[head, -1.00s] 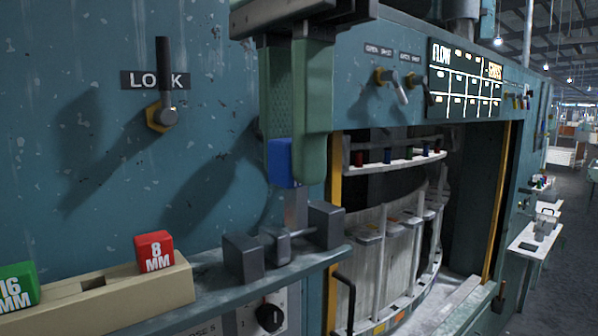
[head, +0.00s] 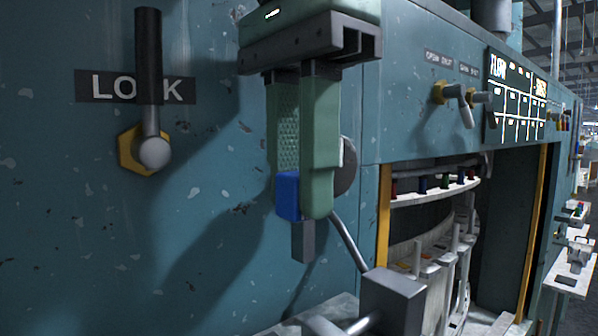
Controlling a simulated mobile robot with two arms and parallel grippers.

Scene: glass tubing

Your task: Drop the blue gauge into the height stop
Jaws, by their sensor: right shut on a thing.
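My right gripper (head: 304,188) hangs down from the top centre, its two green fingers shut on the blue gauge (head: 288,196). The gauge has a blue head between the fingertips and a grey shank pointing straight down below it. The height stop (head: 393,302), dark grey blocks with a bar, is at the bottom edge, partly cut off. The shank's lower end shows above and to the left of the visible block, apart from it in the picture. The stop's opening cannot be made out. My left gripper is out of view.
A LOCK lever (head: 150,100) is on the teal wall at left. A thin metal rod (head: 348,240) rises behind the block towards a round disc (head: 346,168). A machine opening with curved racks (head: 435,190) is to the right.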

